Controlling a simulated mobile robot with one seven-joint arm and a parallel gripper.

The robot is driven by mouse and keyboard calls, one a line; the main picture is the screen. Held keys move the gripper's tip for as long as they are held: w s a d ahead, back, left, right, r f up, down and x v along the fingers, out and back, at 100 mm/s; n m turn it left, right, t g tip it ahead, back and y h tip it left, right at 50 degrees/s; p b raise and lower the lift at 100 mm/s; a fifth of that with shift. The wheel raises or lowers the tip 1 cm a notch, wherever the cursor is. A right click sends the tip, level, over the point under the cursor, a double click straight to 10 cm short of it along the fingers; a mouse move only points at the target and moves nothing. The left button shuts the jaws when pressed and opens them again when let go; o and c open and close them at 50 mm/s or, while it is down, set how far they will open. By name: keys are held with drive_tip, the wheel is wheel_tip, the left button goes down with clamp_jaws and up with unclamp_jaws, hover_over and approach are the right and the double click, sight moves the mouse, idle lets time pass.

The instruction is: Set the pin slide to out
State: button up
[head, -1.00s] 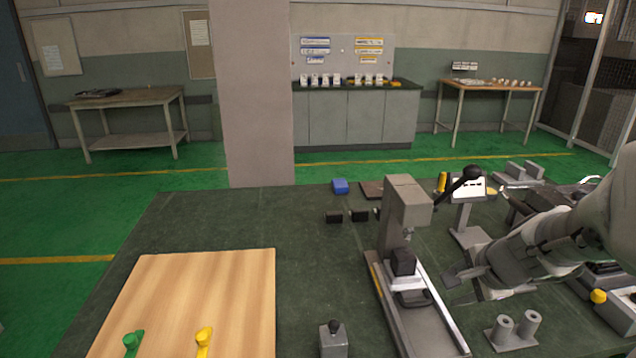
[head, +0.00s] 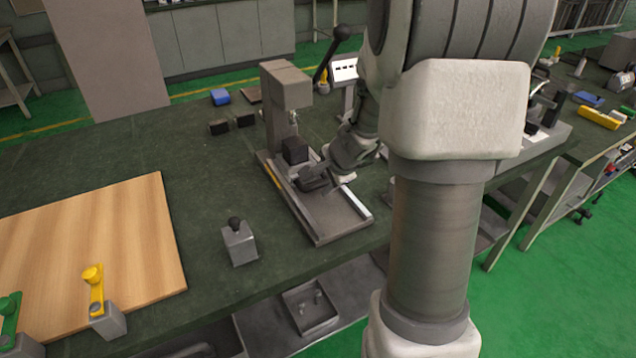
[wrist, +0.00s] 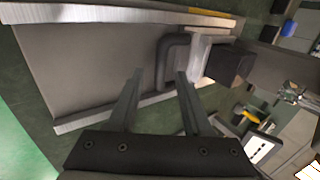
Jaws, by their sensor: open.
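The slide fixture, a grey channel (head: 330,222) with raised side rails, stands on the dark green bench in the head view. A dark block (head: 295,150) sits under its upright column. A dark bent handle (wrist: 172,52) is joined to a light metal piece beside the dark block (wrist: 230,65) in the wrist view. I take this to be the pin slide. My gripper (wrist: 158,78) is open, its two fingers pointing toward the handle, with nothing held. Whether the fingers touch it I cannot tell. In the head view my gripper (head: 322,180) is over the channel, partly hiding the handle.
A small grey box with a black knob (head: 239,243) is left of the channel. A wooden board (head: 90,245) lies farther left. Bare bench lies between them.

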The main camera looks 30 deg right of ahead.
drive_tip(key=shift+w+f, duration=0.2)
drive_tip(key=shift+f, duration=0.1)
clamp_jaws()
idle(1.3)
